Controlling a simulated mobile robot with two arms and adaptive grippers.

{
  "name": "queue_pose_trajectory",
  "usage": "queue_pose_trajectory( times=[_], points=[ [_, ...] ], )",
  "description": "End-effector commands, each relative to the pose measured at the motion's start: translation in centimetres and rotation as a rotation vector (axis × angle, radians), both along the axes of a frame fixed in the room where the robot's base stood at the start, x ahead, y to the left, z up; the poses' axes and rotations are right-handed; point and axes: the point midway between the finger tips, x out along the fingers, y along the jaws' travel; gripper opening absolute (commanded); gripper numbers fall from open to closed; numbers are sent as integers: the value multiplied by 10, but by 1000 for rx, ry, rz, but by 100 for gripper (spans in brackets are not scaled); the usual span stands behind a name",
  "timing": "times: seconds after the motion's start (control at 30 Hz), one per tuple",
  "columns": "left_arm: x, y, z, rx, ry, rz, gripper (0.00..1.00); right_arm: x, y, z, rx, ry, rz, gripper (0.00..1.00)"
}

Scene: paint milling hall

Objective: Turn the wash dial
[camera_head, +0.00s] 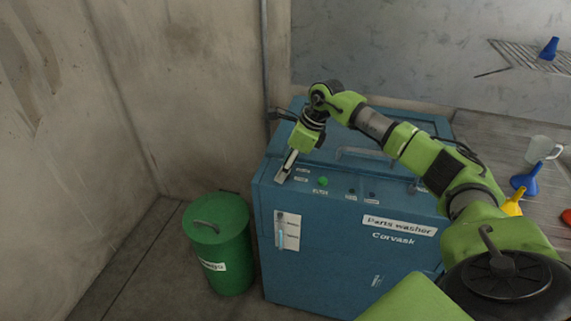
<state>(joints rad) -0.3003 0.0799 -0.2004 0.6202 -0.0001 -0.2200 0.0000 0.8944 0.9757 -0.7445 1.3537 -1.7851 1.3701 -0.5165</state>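The blue parts washer (343,235) stands in the middle of the head view. Its sloped top front strip carries small labels, a green button (323,181) and small dark controls (352,190). My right arm reaches in from the right, over the washer's top. My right gripper (284,174) points down at the left end of the control strip, close to or touching it. I see no dial clearly; one at that end would be hidden behind the fingers. The fingers overlap in view, so their opening cannot be made out. My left gripper is out of view.
A green lidded bin (232,265) stands on the floor left of the washer. A lid handle (362,153) lies under my arm. At right, a bench holds a clear jug (540,149), a blue funnel (524,180) and a yellow funnel (513,203). Walls close off the left and back.

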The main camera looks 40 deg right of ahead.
Motion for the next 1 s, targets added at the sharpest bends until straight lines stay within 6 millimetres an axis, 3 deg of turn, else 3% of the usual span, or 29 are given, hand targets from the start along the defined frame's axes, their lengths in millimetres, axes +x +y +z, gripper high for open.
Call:
queue_pose_trajectory(
  times=[0.23, 0.4, 0.77, 1.0],
  points=[
    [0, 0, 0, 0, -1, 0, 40, 0, 0, -1, 0, 0, 0, 47],
    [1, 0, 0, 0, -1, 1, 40, 0, 0, -1, 1, -1, 0, 9],
    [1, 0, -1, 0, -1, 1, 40, 0, 1, 0, 0, -1, -30, 9],
    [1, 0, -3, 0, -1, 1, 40, 0, 2, 0, 1, -3, -160, 9]
  ],
)
